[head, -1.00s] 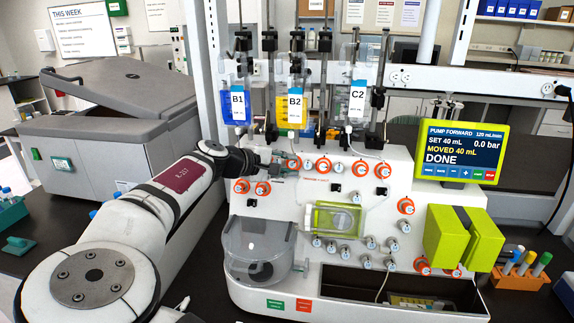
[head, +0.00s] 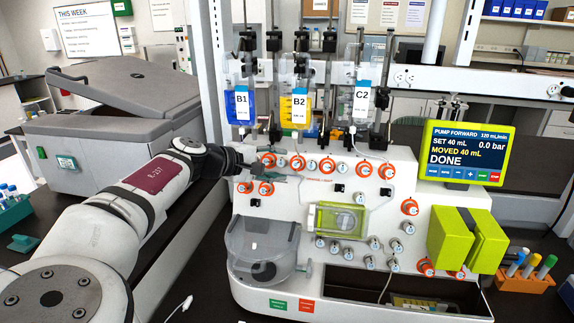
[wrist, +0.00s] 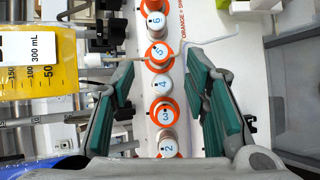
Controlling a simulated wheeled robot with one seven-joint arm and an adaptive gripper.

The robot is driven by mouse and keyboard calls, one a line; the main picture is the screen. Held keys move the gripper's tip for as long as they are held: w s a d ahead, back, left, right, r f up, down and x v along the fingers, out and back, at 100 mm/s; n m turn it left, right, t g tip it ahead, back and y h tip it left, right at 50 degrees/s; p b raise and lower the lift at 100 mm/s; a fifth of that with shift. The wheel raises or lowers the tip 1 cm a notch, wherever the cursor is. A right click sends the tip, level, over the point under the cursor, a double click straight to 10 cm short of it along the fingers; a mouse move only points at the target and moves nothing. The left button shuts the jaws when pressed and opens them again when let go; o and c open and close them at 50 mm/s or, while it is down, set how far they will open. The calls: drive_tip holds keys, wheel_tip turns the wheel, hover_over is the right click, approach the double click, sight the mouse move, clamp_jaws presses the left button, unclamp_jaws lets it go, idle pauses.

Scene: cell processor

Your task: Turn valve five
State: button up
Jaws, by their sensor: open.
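Valve five (wrist: 159,52) is a round white knob marked 5 with an orange surround, in a column of numbered knobs in the wrist view. It lies near the far ends of my gripper's fingers (wrist: 161,66). My gripper is open, one green-padded finger on each side of the column, with no visible grip on any knob. In the head view my gripper (head: 244,164) is at the left end of the upper knob row on the white machine (head: 345,210). The numbers are too small to read there.
Knobs four (wrist: 162,85), three (wrist: 165,113) and six (wrist: 156,20) neighbour valve five. A yellow-filled 300 mL container (wrist: 38,62) is left of the fingers in the wrist view. Hanging bags such as B2 (head: 299,104) are above the knob row. A screen (head: 465,154) reads DONE.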

drive_tip(key=v, duration=0.6)
